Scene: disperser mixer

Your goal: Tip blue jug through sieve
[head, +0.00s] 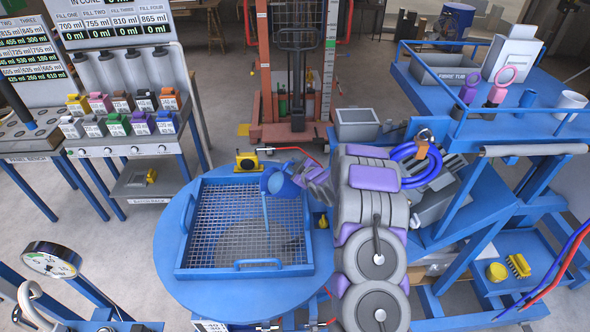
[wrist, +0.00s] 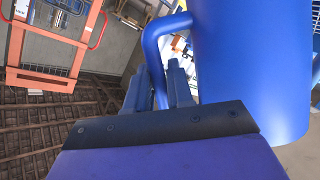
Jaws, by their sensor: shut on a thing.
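The blue jug (head: 279,184) is tilted above the right half of the sieve, and a thin pale-blue stream (head: 266,214) falls from it to the mesh. The sieve (head: 212,222) is a blue square frame with a wire mesh and handles, lying on a round blue top (head: 170,252). My gripper (head: 295,181) is shut on the jug's handle, to the right of the jug. In the wrist view the jug (wrist: 250,70) fills the right side, with its handle (wrist: 152,55) between my fingers (wrist: 165,88). The jug's inside is hidden.
A yellow device (head: 246,161) stands behind the sieve. A blue cart (head: 440,112) with cups and a fibre tub is at right. A filling bench (head: 125,148) with several coloured containers is at left. A red lift frame (head: 265,100) stands behind. A dial gauge (head: 50,259) is at front left.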

